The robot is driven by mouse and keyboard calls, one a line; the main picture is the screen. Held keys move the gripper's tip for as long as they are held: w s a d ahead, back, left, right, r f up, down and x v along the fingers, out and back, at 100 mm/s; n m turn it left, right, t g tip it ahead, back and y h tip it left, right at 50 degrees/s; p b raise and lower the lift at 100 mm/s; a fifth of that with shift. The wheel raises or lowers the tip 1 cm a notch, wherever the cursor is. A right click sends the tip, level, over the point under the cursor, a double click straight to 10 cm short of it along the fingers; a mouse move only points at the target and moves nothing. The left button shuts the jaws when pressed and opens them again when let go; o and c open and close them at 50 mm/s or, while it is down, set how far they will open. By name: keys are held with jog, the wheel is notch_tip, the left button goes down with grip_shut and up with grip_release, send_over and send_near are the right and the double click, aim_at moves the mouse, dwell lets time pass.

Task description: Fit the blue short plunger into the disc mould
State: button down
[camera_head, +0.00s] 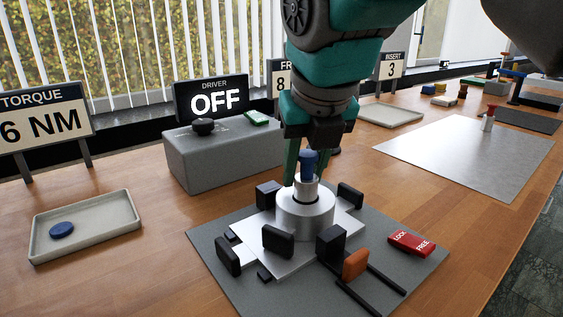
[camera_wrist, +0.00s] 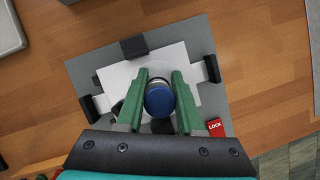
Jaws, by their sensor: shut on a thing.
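The blue short plunger (camera_head: 308,166) has a blue cap and a metal stem. It stands upright over the disc mould (camera_head: 305,215), a silver cylinder on a square metal plate. The lower end of the stem is at the mould's top opening; how deep it sits I cannot tell. My gripper (camera_head: 300,172) points down with its green fingers on both sides of the plunger, shut on it. In the wrist view the blue cap (camera_wrist: 160,98) lies between the two green fingers (camera_wrist: 160,105) and hides most of the mould.
Black clamp blocks and an orange knob (camera_head: 355,264) surround the plate on a grey mat (camera_head: 215,237). A red LOCK/FREE block (camera_head: 411,244) lies at right. A tray (camera_head: 100,232) holds a blue disc (camera_head: 61,230). The grey driver box (camera_head: 215,160) stands behind. A metal sheet (camera_head: 460,150) is at right.

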aim_at(309, 154)
jog(key=shift+f, duration=0.3)
jog(key=shift+c, duration=2.3)
grip_release()
jog(key=shift+f, duration=0.1)
jog(key=shift+v, duration=4)
